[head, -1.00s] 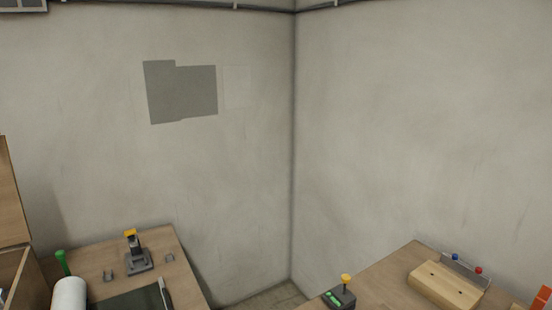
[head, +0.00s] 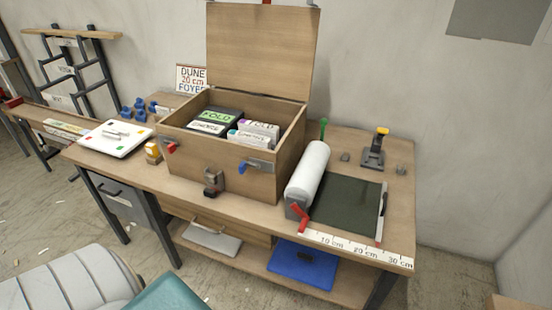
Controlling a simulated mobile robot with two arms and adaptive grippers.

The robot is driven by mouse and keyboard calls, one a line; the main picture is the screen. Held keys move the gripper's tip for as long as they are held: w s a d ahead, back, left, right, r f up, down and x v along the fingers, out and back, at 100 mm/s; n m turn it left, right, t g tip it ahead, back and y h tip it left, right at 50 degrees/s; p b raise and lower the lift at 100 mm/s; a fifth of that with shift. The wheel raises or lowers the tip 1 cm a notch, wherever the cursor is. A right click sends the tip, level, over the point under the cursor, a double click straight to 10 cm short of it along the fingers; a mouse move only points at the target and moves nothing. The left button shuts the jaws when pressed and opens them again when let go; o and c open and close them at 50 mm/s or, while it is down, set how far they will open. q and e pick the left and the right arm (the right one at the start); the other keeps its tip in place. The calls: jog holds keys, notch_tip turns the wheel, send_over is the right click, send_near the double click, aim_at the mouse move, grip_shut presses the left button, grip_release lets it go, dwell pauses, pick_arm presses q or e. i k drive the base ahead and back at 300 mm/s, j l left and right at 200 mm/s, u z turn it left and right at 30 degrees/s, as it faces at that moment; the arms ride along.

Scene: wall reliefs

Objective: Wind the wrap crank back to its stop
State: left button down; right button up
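The wrap crank appears to be the red handle (head: 299,217) at the near end of the white wrap roll (head: 308,170). It sits on a grey block at the front of the wooden bench (head: 345,145). The red handle looks tilted, its upper end toward the left. A dark green mat (head: 345,203) lies right of the roll, with a ruler strip (head: 360,250) along the bench's front edge. A green knob (head: 323,125) stands behind the roll. Whether the crank is at a stop cannot be told. Neither gripper is in view.
An open wooden crate (head: 225,165) with labelled boxes stands left of the roll. A black and yellow tool (head: 374,148) stands behind the mat. A white tray (head: 115,138) lies at the left. A pale padded thing (head: 65,285) and a teal thing (head: 165,294) fill the lower left.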

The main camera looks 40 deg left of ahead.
aim_at(305, 181)
jog(key=u, duration=1.1)
